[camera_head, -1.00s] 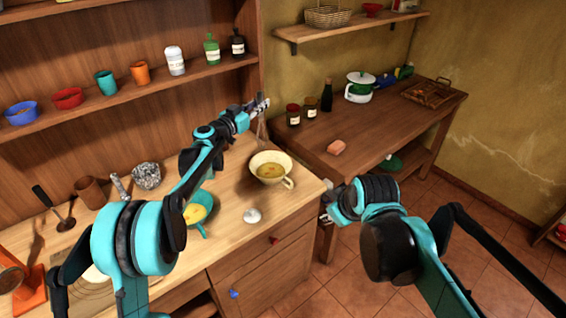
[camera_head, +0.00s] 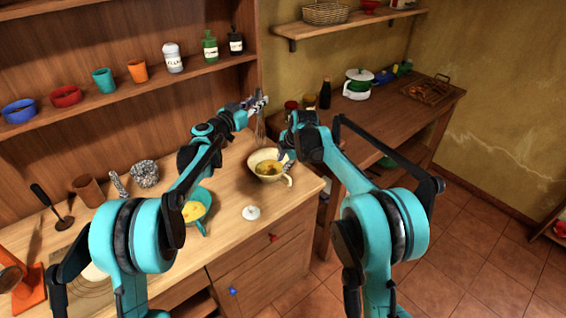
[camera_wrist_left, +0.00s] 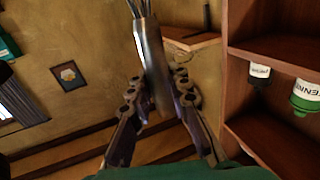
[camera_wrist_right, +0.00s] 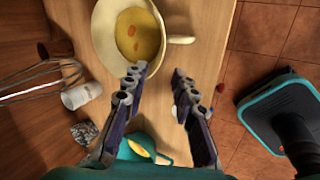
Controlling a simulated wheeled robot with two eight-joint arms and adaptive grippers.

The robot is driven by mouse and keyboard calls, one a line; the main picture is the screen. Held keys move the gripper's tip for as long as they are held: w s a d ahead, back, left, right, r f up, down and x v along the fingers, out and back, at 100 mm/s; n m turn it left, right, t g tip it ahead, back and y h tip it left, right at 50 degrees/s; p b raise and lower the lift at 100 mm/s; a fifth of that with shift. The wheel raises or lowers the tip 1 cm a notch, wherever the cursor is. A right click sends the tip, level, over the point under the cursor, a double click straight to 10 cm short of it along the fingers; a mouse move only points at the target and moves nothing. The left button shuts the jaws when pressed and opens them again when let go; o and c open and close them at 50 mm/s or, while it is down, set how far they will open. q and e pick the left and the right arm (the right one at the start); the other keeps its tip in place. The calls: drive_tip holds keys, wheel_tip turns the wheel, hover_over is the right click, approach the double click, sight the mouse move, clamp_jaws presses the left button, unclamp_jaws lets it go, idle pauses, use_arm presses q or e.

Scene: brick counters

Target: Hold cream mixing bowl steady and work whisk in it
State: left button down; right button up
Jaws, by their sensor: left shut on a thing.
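The cream mixing bowl (camera_head: 255,158) stands on the wooden counter near its right end, with yellow mixture and orange spots inside; its rim (camera_wrist_right: 102,32) and handle also show in the right wrist view. My left gripper (camera_head: 258,103) is shut on the whisk (camera_head: 261,128), whose metal handle (camera_wrist_left: 152,60) crosses between the fingers in the left wrist view. The whisk is above and behind the bowl, wires down; whether it touches the bowl I cannot tell. My right gripper (camera_wrist_right: 157,80) is open and empty, close to the bowl's handle side.
A teal bowl (camera_head: 205,200) with yellow contents and a small white object (camera_head: 251,213) are on the counter in front. A side table (camera_head: 390,125) with jars, a dark bottle and a white pot stands right.

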sight(276, 175)
drive_tip(key=x, duration=1.2)
drive_tip(key=shift+w+a+f, duration=0.15)
drive_tip(key=shift+w+f, duration=0.05)
drive_tip(key=shift+f, duration=0.1)
clamp_jaws()
drive_tip(key=shift+n, duration=0.3)
use_arm(q)
wheel_tip(276, 175, down, 15)
drive_tip(key=w+d, duration=0.1)
drive_tip(key=d, duration=0.1)
drive_tip(key=shift+d+f, duration=0.15)
drive_tip(key=shift+d, duration=0.2)
